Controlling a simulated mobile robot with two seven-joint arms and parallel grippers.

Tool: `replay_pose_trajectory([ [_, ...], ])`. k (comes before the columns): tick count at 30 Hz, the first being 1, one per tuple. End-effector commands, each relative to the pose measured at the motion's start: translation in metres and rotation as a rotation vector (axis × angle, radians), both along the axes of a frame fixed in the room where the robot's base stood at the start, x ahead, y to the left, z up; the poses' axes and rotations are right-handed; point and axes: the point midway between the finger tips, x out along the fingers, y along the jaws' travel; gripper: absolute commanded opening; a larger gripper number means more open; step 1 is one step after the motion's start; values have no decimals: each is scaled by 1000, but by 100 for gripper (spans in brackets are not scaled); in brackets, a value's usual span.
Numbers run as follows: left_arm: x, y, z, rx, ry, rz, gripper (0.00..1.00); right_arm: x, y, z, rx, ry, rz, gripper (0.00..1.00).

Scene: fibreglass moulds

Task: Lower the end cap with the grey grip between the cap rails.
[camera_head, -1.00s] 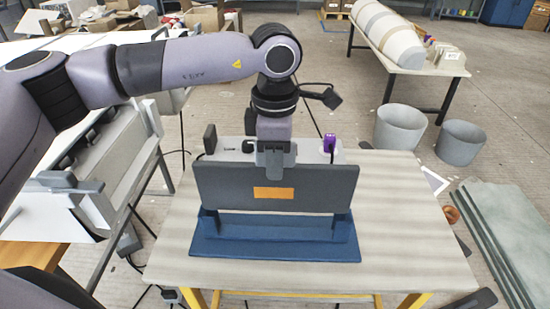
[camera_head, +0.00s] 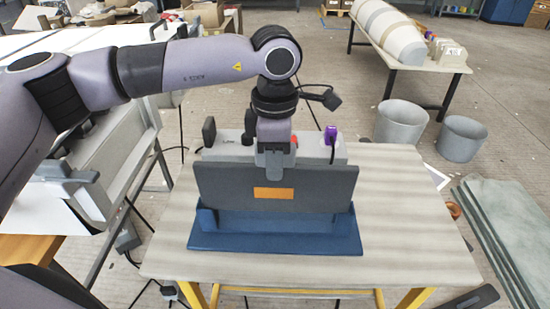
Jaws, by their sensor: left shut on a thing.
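The end cap (camera_head: 220,187) is a wide dark grey panel with an orange patch on its front, upright and roughly level. My left gripper (camera_head: 273,165) is shut on the grey grip at its top middle; the jaws largely cover the grip. Below it, on the table, is a blue fixture (camera_head: 275,243) with upright blue parts, which look like the cap rails, at its left (camera_head: 206,220) and right (camera_head: 345,222). The panel hides their upper parts, so I cannot tell whether its ends are between them. My right gripper is not in view.
A light table (camera_head: 410,220) carries the fixture, with clear room on the right. Behind the panel stands a grey box (camera_head: 230,150) with a purple item (camera_head: 331,134) at its right. Grey buckets (camera_head: 400,125) stand on the floor beyond. A grey cabinet (camera_head: 105,165) is at the left.

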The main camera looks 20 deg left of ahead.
Motion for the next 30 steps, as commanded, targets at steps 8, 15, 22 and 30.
replay_pose_trajectory([
  [8,0,0,-7,-2,-2,0,0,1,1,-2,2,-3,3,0],
  [15,0,0,-14,-2,-2,0,0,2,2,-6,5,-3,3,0],
  [22,0,0,-19,-2,-2,0,0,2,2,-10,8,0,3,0],
  [30,0,0,-26,-2,-1,0,0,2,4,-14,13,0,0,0],
])
